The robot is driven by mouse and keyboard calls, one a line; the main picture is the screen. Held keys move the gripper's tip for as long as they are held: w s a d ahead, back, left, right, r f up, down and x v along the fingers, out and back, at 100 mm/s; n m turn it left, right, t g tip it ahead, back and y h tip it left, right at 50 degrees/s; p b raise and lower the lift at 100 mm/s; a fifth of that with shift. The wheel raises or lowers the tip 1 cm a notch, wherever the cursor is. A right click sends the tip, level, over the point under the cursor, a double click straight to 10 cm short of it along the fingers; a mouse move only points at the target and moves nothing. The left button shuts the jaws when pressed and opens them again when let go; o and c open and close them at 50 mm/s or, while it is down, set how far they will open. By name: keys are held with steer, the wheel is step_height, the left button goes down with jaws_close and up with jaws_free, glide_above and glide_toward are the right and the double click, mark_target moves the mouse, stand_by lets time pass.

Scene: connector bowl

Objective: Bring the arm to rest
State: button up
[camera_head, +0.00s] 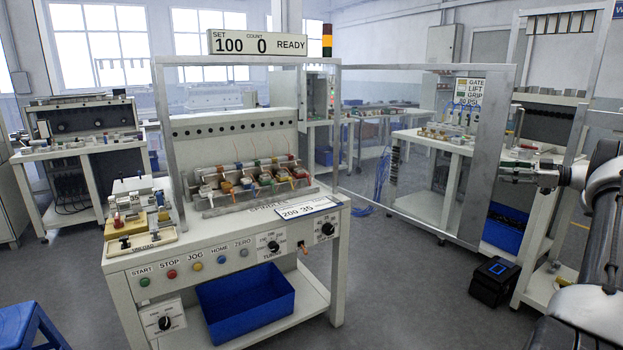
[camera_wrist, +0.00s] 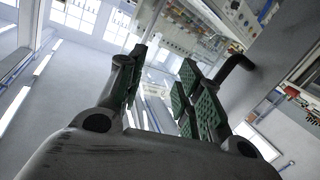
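My gripper (camera_head: 508,171) is at the right of the head view, at the end of my arm, which comes in from the right edge. It points left and is held in the air, well to the right of the machine bench and in front of a bench at the right. In the wrist view my gripper (camera_wrist: 162,85) shows two fingers with green ridged pads standing apart. The gap between them is empty, with only the tilted room behind. No object is held.
A machine bench (camera_head: 228,252) with a row of coloured connectors (camera_head: 252,178) stands left of centre. A blue bin (camera_head: 245,303) sits on its lower shelf. An open clear guard door (camera_head: 425,150) reaches right towards my gripper. A black box (camera_head: 493,282) is on the floor at right.

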steer(key=w+d+f+m+t+h, duration=0.1)
steer(key=d+f+m+h, duration=0.2)
steer(key=d+m+h, duration=0.35)
steer(key=d+f+m+t+h, duration=0.1)
steer(key=d+f+m+h, duration=0.25)
steer(key=d+h, duration=0.6)
steer(key=s+a+r+m+g+h, duration=0.1)
steer(key=s+a+r+m+g, duration=0.15)
steer(key=s+a, duration=0.4)
steer(key=s+a+r+m+g, duration=0.1)
steer(key=s+a+g, duration=0.3)
steer(key=s, duration=0.5)
steer(key=s+a+r+m+g+h, duration=0.1)
steer(key=s+a+r+m+g, duration=0.15)
steer(key=s+a, duration=0.4)
steer(key=s+a+r+n+y, duration=0.1)
steer(key=s+a+r+y, duration=0.1)
steer(key=s+a, duration=1)
steer(key=s+a+r+n+y, duration=0.2)
steer(key=s+a+r+y, duration=0.1)
steer(key=s+a, duration=1)
steer(key=a+r, duration=0.1)
steer(key=a, duration=0.5)
steer(key=shift+a+n+t, duration=0.3)
steer(key=shift+t, duration=0.1)
